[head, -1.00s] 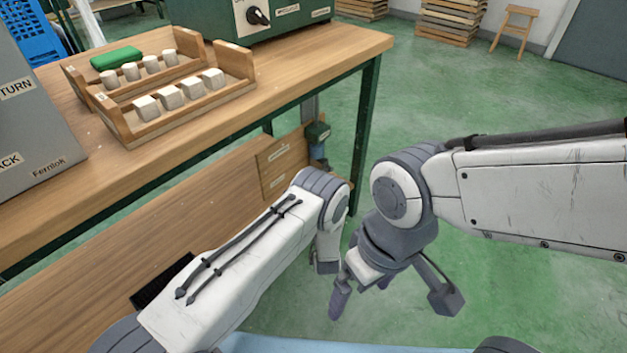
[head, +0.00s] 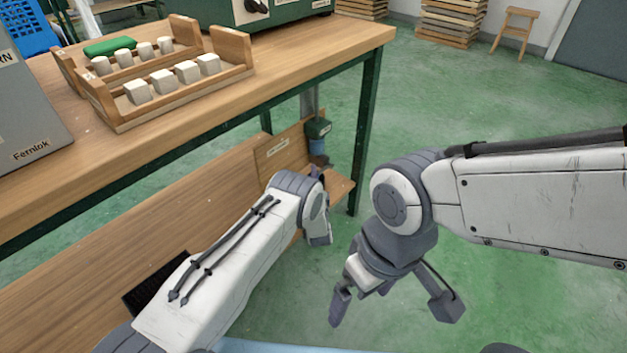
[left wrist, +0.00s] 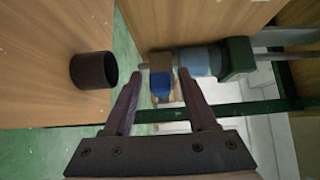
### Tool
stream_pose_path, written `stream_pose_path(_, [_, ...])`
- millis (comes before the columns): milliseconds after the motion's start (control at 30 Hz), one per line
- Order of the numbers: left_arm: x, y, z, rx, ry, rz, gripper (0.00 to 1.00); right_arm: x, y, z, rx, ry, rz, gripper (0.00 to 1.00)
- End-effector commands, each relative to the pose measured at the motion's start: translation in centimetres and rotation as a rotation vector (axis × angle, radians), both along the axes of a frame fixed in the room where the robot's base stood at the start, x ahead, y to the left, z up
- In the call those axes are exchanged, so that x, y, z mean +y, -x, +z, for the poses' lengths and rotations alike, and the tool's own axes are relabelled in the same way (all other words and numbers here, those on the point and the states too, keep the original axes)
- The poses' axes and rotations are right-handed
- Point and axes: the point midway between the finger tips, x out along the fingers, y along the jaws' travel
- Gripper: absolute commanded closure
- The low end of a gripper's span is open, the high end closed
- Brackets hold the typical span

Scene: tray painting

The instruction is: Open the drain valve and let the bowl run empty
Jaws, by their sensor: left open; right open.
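The drain unit hangs on a pipe under the bench. It has a green head (head: 318,129) and a bluish clear bowl (head: 317,147). In the left wrist view the bowl (left wrist: 197,62) lies sideways beside its green head (left wrist: 237,58), with a brownish lower end. A blue block (left wrist: 162,88), perhaps the valve handle, shows at that end. My left gripper (left wrist: 160,76) is open, its fingertips on either side of the blue block; contact cannot be told. In the head view its wrist hides its fingers. My right gripper (head: 392,308) is open and empty above the floor.
A dark open cup (left wrist: 93,70) stands on a wooden surface beyond the bowl's lower end. A wooden shelf (head: 340,187) juts out below the unit. The bench top (head: 300,62) holds wooden trays (head: 175,105) with white blocks.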

Motion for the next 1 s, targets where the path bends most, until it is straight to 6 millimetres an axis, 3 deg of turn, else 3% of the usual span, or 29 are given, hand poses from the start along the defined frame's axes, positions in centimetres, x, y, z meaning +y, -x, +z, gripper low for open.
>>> stream_pose_path(200, [0.03,-0.05,0.07,0.000,0.000,0.000,0.43,0.00,0.00,0.03,0.000,0.000,0.000,0.00])
stream_pose_path(300, [0.02,-0.03,0.06,0.000,0.000,0.000,0.81,0.00,0.00,0.03,0.000,0.000,0.000,0.00])
stream_pose_path(367, [0.02,-0.03,0.06,0.000,0.000,0.000,1.00,0.00,0.00,0.03,0.000,0.000,0.000,0.00])
stream_pose_path(1000, [-0.03,0.00,0.02,0.000,0.001,0.000,1.00,0.00,0.00,0.03,0.000,0.000,0.000,0.00])
